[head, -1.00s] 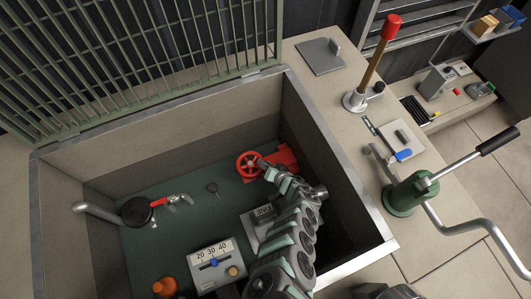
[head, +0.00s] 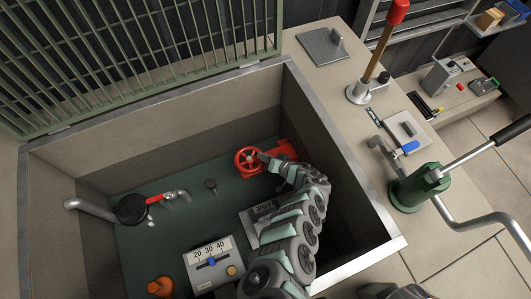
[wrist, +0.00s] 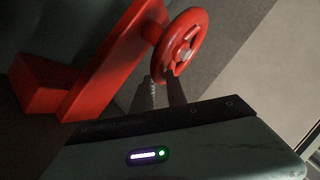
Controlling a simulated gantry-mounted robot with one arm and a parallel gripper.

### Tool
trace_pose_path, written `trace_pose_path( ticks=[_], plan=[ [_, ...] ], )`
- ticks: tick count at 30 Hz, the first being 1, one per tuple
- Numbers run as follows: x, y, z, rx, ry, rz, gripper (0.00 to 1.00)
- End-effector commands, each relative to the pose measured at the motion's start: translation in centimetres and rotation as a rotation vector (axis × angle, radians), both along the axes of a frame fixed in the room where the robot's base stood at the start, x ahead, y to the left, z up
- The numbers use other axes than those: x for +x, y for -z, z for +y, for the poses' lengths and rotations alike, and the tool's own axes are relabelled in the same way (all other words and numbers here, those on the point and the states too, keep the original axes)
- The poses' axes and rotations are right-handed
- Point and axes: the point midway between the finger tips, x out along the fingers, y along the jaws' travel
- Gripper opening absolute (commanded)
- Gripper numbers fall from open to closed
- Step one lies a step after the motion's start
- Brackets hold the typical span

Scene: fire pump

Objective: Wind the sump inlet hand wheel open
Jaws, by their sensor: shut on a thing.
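The red sump inlet hand wheel (head: 248,161) stands on its red valve body (head: 281,156) at the far right of the sump pit. In the wrist view the wheel (wrist: 188,40) shows its spokes and a pale hub, with the red body (wrist: 112,62) to its left. My gripper (head: 262,157) reaches the wheel's right side in the head view. In the wrist view the fingers (wrist: 164,86) are shut on the wheel's near lower rim. The exact contact is dark and partly hidden.
The pit's metal rim (head: 345,155) and walls surround my arm. A raised green grating (head: 140,60) stands behind. A gauge box (head: 211,262), a red-handled valve (head: 160,198) and an orange fitting (head: 160,286) lie left of my arm. A green hand pump (head: 412,190) stands outside, right.

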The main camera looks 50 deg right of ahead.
Motion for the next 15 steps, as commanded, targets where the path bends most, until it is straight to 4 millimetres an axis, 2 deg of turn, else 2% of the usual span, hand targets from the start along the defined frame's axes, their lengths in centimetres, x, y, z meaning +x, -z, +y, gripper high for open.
trace_pose_path(
  ticks=[1,15],
  plan=[
    [0.40,0.53,-0.22,-0.001,-0.026,-0.007,0.00],
    [0.25,0.04,-0.32,0.004,-0.093,0.004,0.00]
  ],
)
